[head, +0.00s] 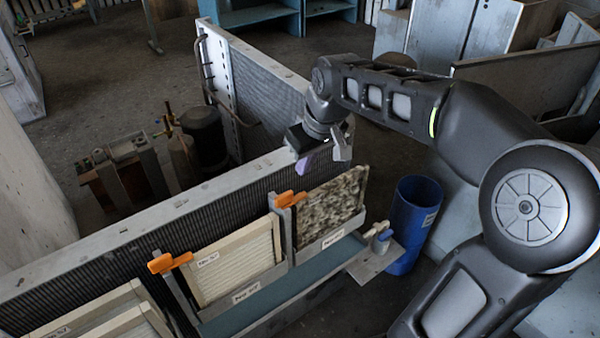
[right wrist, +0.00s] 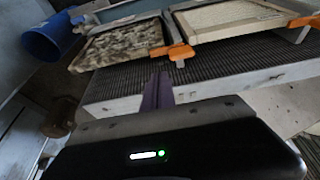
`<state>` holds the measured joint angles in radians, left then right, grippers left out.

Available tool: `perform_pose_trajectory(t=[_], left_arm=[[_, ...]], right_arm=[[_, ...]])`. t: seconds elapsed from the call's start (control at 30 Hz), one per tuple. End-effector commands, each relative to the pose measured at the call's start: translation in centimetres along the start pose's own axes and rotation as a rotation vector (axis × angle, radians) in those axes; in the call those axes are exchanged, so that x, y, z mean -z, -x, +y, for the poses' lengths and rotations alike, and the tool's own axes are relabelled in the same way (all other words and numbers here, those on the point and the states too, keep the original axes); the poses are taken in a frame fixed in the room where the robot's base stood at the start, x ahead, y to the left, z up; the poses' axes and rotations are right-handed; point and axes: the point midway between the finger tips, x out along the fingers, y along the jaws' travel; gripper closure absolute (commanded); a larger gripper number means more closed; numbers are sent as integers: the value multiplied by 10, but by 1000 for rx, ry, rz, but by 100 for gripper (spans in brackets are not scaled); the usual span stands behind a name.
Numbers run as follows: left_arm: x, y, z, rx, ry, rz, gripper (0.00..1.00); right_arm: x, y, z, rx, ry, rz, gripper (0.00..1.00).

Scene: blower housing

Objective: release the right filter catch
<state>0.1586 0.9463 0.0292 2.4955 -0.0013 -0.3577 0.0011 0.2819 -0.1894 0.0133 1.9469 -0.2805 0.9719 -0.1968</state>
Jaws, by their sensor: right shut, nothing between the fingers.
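The right filter (head: 330,207) is speckled and dirty and stands in its slot in the housing. The right filter catch (head: 290,199) is orange and sits at the filter's top left corner; it also shows in the right wrist view (right wrist: 180,52). The left filter (head: 235,262) is cleaner, with its own orange catch (head: 170,262) at its top left corner. My right gripper (head: 303,166) is above and behind the right catch, apart from it. In the right wrist view its purple fingers (right wrist: 159,82) are together and empty, pointing toward the catch. My left gripper is out of view.
A grey ribbed panel (head: 130,238) runs behind the filters. A blue bin (head: 412,215) stands right of the housing, near a small shelf (head: 372,262). More framed filters (head: 105,315) lean at lower left. A tank and pipework (head: 205,135) stand behind the panel.

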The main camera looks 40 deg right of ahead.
Motion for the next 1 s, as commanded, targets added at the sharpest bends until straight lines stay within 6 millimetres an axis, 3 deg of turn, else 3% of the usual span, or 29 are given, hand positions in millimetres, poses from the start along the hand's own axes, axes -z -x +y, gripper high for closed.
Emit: perform_pose_trajectory(t=[0.6, 1.0], left_arm=[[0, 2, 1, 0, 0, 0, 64], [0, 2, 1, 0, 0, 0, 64]], right_arm=[[-1, -88, 0, 1, 0, -3, 100], [0, -94, 0, 0, 0, -1, 100]])
